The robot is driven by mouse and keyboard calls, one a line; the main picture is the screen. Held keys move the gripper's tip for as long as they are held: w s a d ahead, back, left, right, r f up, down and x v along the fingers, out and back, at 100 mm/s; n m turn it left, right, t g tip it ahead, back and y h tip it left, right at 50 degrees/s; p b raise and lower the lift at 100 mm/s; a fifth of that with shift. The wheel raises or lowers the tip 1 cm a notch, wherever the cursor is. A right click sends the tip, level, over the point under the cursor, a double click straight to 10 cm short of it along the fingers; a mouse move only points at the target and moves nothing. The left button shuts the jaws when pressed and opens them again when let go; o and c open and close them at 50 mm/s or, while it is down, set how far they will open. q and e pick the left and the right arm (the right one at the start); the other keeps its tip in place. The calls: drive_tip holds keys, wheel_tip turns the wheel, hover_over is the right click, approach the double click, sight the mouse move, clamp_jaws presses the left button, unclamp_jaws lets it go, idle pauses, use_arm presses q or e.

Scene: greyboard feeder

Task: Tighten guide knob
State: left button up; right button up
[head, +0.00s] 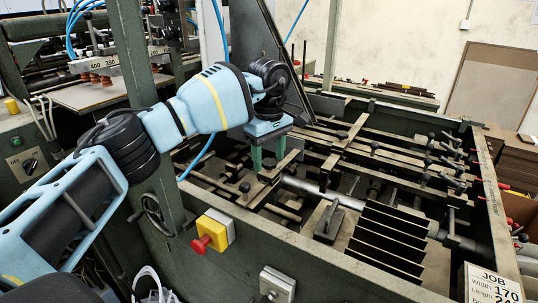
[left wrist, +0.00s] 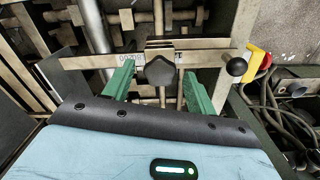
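The guide knob (left wrist: 160,71) is a dark, lobed knob on a metal guide bar (left wrist: 85,61), in the middle of the left wrist view. My left gripper (head: 268,160) points down over the left part of the feeder frame. Its two green fingers (left wrist: 158,78) are apart, one on each side of the knob. Gaps show between the knob and both fingers, so it is not gripped. In the head view I cannot make out the knob clearly between the fingers. My right gripper is in neither view.
A black ball knob (left wrist: 236,66) stands right of the fingers. A red emergency stop on a yellow box (head: 209,232) sits on the feeder's front side. Dark metal plates (head: 387,238) and several small knobs fill the frame to the right. A job sign (head: 492,285) is at bottom right.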

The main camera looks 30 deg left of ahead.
sight(269, 161)
use_arm(q)
drive_tip(key=shift+r+b, duration=0.3)
drive_tip(key=shift+r, duration=3.6)
drive_tip(key=shift+f, duration=0.1)
